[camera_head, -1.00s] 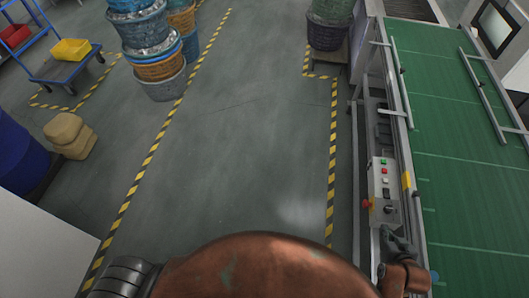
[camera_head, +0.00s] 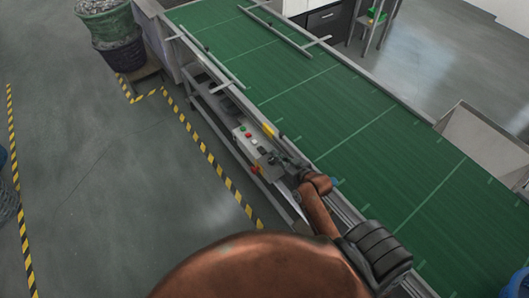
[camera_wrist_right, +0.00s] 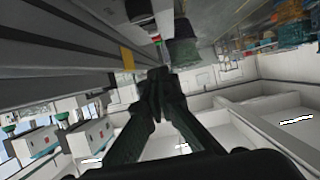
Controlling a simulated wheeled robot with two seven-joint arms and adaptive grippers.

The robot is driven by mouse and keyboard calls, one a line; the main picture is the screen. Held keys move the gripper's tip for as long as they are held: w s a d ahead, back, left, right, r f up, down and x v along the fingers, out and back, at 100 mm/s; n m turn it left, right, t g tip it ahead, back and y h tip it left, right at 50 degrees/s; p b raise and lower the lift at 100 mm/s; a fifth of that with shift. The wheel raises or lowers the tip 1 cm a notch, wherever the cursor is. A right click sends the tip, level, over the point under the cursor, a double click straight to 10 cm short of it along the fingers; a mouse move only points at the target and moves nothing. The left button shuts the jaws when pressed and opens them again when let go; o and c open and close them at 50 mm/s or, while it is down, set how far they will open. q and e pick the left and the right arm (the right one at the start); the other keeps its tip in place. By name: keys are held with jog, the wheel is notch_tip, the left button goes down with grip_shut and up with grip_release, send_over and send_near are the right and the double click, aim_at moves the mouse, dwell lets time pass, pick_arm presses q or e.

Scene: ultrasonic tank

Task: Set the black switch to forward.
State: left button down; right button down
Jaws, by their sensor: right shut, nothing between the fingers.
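A pale control panel (camera_head: 250,139) is on the near side of the conveyor, with small green and red buttons and a dark switch-like part (camera_head: 263,150) at its lower end. It is too small to tell which way the switch is set. My right gripper (camera_head: 273,160) is at the panel's lower end, close to this part; contact cannot be told. In the right wrist view the gripper's fingers (camera_wrist_right: 157,82) are together and empty. My left gripper is not in view.
The green conveyor belt (camera_head: 350,120) runs along the panel, with metal guide rails (camera_head: 275,30) above it. A red knob (camera_head: 255,170) sticks out beside the panel. Stacked baskets (camera_head: 115,40) stand at upper left.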

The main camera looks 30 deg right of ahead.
jog(key=p, duration=0.1)
send_over(265, 157)
jog(key=f, duration=0.3)
jog(key=shift+w+f, duration=0.15)
jog(key=shift+w, duration=0.2)
notch_tip(265, 157, down, 3)
jog(key=shift+s+f, duration=0.15)
jog(key=shift+f, duration=0.5)
jog(key=shift+s, duration=0.1)
